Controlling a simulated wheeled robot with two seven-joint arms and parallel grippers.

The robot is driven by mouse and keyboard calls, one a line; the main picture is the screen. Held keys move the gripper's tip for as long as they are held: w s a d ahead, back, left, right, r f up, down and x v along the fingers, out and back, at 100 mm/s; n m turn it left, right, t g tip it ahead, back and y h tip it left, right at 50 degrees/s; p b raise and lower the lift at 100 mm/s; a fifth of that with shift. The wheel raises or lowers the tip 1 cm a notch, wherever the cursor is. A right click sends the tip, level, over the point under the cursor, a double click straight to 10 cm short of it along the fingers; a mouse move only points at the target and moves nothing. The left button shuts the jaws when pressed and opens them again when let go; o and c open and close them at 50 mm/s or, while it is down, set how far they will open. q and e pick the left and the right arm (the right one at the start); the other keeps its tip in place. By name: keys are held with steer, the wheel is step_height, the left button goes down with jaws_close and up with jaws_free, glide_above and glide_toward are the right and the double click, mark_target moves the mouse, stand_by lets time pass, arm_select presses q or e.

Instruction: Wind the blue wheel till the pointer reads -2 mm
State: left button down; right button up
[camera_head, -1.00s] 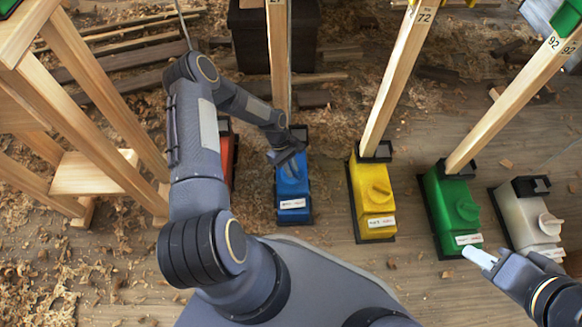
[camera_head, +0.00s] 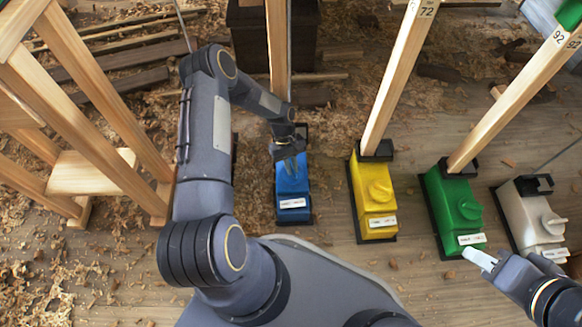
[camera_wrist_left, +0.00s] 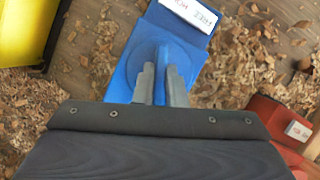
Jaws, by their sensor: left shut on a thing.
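The blue box (camera_head: 292,190) stands on the floor with a wooden post (camera_head: 278,60) rising from its far end. In the left wrist view its blue wheel (camera_wrist_left: 160,50) is a round knob with a raised grip. My left gripper (camera_head: 290,162) is over the box, its fingers (camera_wrist_left: 160,85) on either side of the wheel's grip and shut on it. The wheel is mostly hidden by the gripper in the head view. No pointer or scale reading for the blue box can be made out. My right gripper (camera_head: 480,260) is beside the green box, its fingertips seen edge-on.
Yellow (camera_head: 375,208), green (camera_head: 455,210) and white boxes (camera_head: 534,225) with knobs stand to the right, with slanted posts rising from the yellow and green ones. A red box (camera_wrist_left: 275,120) is close by in the left wrist view. A wooden trestle (camera_head: 85,175) stands at the left. Shavings cover the floor.

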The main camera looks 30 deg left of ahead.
arm_select(q)
steer(key=shift+w+m+g+y+b, duration=0.1)
steer(key=shift+m+g+y+b, duration=0.35)
steer(key=shift+m, duration=1.15)
steer(key=c, duration=1.5)
jaws_free()
